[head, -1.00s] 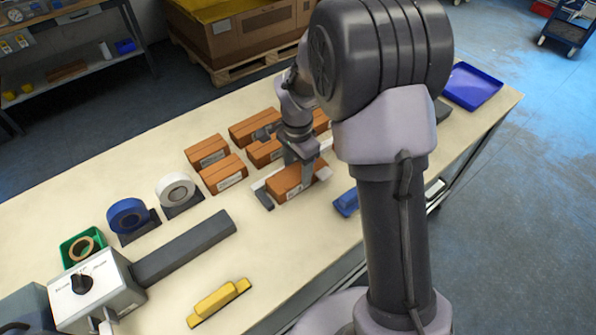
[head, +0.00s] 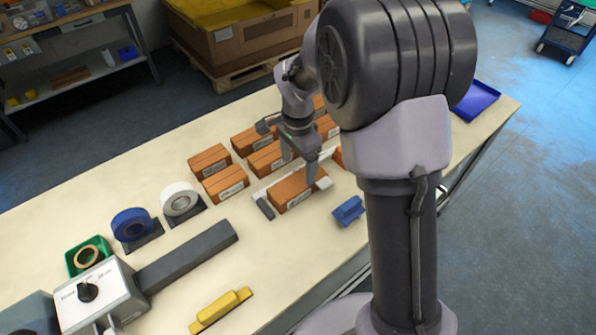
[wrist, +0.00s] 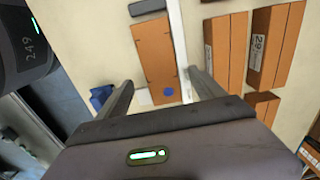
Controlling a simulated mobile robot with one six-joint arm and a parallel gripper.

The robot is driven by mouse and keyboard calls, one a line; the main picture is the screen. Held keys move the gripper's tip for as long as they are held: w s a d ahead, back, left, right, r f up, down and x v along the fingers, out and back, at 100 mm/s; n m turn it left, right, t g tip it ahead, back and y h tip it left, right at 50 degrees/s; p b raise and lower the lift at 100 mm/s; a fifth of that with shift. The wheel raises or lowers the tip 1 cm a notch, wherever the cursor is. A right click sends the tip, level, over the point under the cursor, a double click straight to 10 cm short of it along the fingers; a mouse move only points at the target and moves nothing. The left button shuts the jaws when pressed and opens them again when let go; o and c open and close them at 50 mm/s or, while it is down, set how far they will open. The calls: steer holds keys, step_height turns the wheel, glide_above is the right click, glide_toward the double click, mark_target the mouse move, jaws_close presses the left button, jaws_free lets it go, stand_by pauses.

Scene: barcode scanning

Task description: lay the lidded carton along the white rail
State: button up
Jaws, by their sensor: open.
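The lidded carton (head: 293,191) is an orange-brown box with a white label on its front side. It lies flat, its long side close along the white rail (wrist: 178,45); I cannot tell if they touch. My gripper (head: 300,168) is open and empty just above the carton. In the wrist view my gripper (wrist: 160,95) has its fingers spread, one on each side of the carton's near end and the rail.
A dark grey block (head: 264,207) is at the carton's left end, and a white block (head: 323,184) at its right. Several similar cartons (head: 225,183) stand behind the rail. A blue block (head: 348,210) lies at right.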

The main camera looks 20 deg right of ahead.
mark_target(298, 182)
steer(key=s+a+r+n+t+p, duration=0.1)
steer(key=s+r, duration=0.2)
steer(key=r, duration=0.4)
steer(key=s+r+n+t+p, duration=0.1)
steer(key=s+r, duration=0.1)
steer(key=r, duration=0.5)
steer(key=s+a+r+n+t+y, duration=0.15)
steer(key=s+r+n, duration=0.35)
steer(key=s, duration=0.6)
steer(key=s+a+f+n+t+b, duration=0.1)
steer(key=s+f+n+t+b, duration=0.1)
steer(key=s, duration=0.5)
steer(key=shift+s+a+f+b, duration=0.2)
steer(key=shift+f+b, duration=0.35)
steer(key=shift+b, duration=0.45)
steer(key=shift+y, duration=0.25)
